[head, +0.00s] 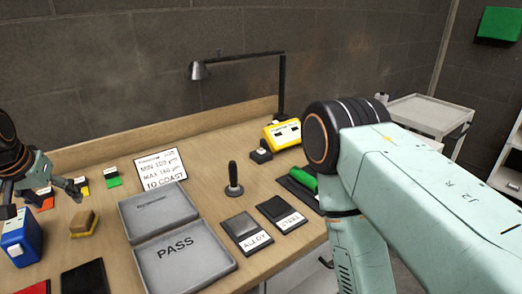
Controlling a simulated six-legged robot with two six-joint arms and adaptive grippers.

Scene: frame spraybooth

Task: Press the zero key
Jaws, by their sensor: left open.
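A yellow gauge-like device (282,133) with pale panels on its face sits at the back right of the bench, beside my right arm. Its keys are too small to tell apart, so I cannot pick out the zero key. A small black block (261,155) is just in front of it. My left gripper (44,190) is open at the left edge, above the coloured pieces and far from the yellow device. My right arm crosses the right side of the view, and its gripper is out of sight.
Grey trays (196,259), one marked PASS, fill the middle. A lamp (199,70) stands behind. A blue box (20,240) is at left.

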